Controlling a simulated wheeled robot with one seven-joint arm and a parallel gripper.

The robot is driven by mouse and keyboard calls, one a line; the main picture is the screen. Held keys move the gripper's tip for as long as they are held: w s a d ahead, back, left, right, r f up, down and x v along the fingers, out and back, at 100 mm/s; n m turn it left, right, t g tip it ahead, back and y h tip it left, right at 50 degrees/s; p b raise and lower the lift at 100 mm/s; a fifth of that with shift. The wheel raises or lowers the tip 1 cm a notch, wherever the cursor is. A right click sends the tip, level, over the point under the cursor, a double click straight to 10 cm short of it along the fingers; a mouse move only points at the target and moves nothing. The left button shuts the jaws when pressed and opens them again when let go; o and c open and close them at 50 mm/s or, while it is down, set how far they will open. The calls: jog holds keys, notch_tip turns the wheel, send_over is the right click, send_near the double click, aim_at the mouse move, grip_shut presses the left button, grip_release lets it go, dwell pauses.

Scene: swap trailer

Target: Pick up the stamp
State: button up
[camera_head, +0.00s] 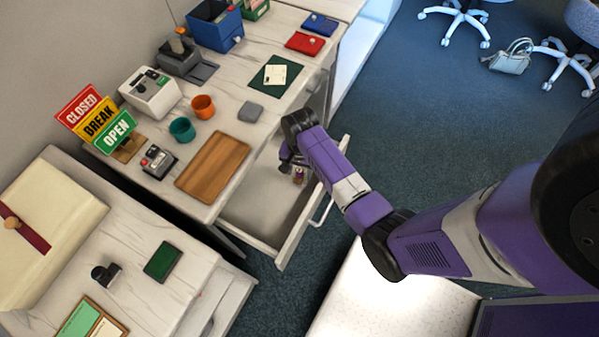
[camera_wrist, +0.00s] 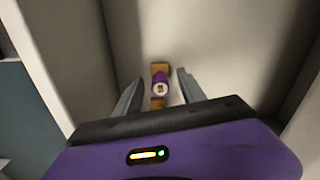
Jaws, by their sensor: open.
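A small stamp-like object (camera_wrist: 161,82) with a purple top and a tan, wood-coloured base stands in the open drawer. In the head view it (camera_head: 298,176) shows small, near the drawer's right side. My gripper (camera_head: 288,158) reaches down into the drawer beside it in that view. In the wrist view my gripper (camera_wrist: 159,78) is open, with one finger on each side of the object and gaps between. I cannot tell how far above the object the fingertips are. A second, dark stamp-like object (camera_head: 106,273) stands on the left cabinet.
The open drawer (camera_head: 262,222) has walls close around my gripper, and its floor is otherwise mostly bare. A wooden board (camera_head: 213,166), a grey block (camera_head: 250,112) and cups (camera_head: 182,129) are on the desk above. A green pad (camera_head: 163,262) lies on the left cabinet.

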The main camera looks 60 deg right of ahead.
aim_at(299, 170)
grip_shut()
jog(key=shift+r, duration=0.15)
notch_tip(299, 170, up, 20)
jog(key=p, duration=0.3)
jog(key=shift+p, duration=0.3)
